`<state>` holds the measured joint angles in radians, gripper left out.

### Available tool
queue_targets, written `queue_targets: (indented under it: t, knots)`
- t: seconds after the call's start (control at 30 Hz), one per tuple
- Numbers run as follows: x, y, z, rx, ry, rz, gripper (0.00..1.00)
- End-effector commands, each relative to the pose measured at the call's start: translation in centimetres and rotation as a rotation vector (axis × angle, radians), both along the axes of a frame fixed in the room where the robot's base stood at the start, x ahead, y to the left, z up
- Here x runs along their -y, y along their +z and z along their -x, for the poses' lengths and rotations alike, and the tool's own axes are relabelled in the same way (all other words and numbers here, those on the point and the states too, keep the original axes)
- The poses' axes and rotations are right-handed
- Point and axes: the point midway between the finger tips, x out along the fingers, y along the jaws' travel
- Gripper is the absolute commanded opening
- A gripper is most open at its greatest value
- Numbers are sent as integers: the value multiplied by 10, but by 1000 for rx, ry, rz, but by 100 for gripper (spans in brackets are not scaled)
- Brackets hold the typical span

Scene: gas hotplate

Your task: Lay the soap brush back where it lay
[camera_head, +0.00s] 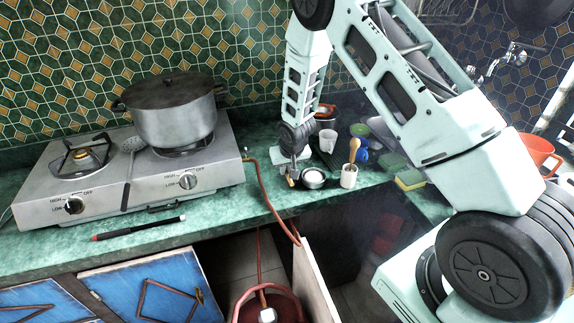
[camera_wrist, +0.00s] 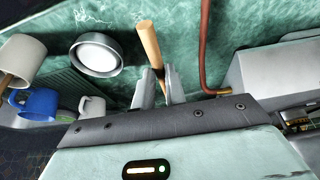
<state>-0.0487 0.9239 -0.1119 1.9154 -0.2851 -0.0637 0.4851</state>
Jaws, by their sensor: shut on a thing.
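My gripper (camera_head: 291,172) is low over the green counter, between the hotplate and a small white-topped round dish. In the wrist view my gripper (camera_wrist: 160,86) is shut on a pale wooden handle, which I take to be the soap brush (camera_wrist: 149,42). The handle sticks out past the fingertips, pointing up and slightly left in that view. In the head view only a small wooden bit of the brush (camera_head: 291,181) shows below the fingers. Its bristle end is hidden, and I cannot tell whether it touches the counter.
The round dish (camera_head: 313,178) stands just right of my gripper. A white cup (camera_head: 348,178) with a wooden utensil, a blue mug (camera_head: 361,157) and a sponge (camera_head: 410,180) are farther right. A red hose (camera_head: 266,190) hangs at left, beside the hotplate (camera_head: 217,172) with its pot (camera_head: 172,112).

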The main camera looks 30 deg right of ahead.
Motion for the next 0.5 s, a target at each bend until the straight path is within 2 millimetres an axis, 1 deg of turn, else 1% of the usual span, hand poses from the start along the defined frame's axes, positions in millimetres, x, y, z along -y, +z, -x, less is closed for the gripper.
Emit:
queue_targets:
  t: [0.03,0.5]
  knots:
    - [0,-6,0,0,0,0,0]
    - [0,-54,0,-1,1,0,0]
